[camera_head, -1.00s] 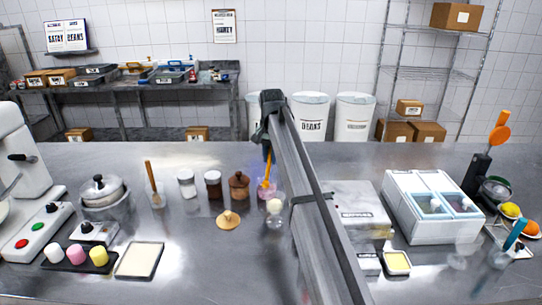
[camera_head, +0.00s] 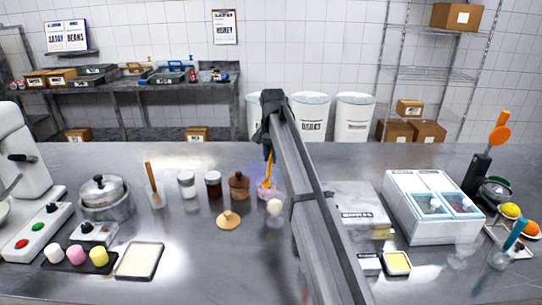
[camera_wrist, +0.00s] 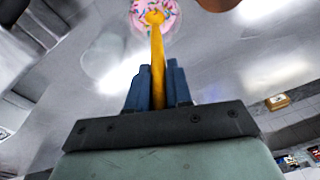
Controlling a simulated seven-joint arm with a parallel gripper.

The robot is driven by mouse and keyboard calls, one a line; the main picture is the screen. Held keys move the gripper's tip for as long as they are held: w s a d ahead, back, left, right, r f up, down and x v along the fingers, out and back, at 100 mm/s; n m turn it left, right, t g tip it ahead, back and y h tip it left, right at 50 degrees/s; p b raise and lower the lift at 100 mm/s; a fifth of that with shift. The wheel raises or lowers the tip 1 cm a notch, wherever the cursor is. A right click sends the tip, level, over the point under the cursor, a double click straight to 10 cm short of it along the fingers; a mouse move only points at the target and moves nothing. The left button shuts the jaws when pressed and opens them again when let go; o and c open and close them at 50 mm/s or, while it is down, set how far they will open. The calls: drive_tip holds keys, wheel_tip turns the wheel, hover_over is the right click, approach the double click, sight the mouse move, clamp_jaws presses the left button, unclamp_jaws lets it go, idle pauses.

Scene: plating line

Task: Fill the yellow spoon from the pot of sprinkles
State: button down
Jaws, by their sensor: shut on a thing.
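My gripper (camera_wrist: 158,88) is shut on the handle of the yellow spoon (camera_wrist: 157,50), which points away from it in the wrist view. In the head view the spoon (camera_head: 268,172) stands steeply below my gripper (camera_head: 267,152). The small clear pot of sprinkles (camera_head: 263,192) holds a pink fill with coloured specks, also seen in the wrist view (camera_wrist: 172,22). The spoon's bowl is at the pot, over or in the sprinkles; how deep it sits and whether it carries any, I cannot tell. My arm hides the table right of the pot.
A brown lidded pot (camera_head: 239,187) stands close left of the sprinkles, beside a dark jar (camera_head: 213,186) and a white jar (camera_head: 187,186). A round wooden lid (camera_head: 228,221) lies in front. A glass with a pale ball (camera_head: 275,211) stands just in front of the sprinkles pot.

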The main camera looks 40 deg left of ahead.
drive_tip(key=shift+w, duration=0.35)
drive_tip(key=shift+s+d, duration=0.1)
drive_tip(key=shift+s, duration=0.65)
idle(0.6)
drive_tip(key=shift+w+f, duration=0.1)
drive_tip(key=shift+w, duration=0.1)
drive_tip(key=shift+w+r, duration=0.2)
drive_tip(key=shift+w, duration=0.15)
idle(0.5)
drive_tip(key=shift+w+f, duration=0.1)
drive_tip(key=shift+w, duration=0.05)
idle(0.4)
drive_tip(key=shift+a, duration=0.2)
drive_tip(key=shift+r, duration=4.5)
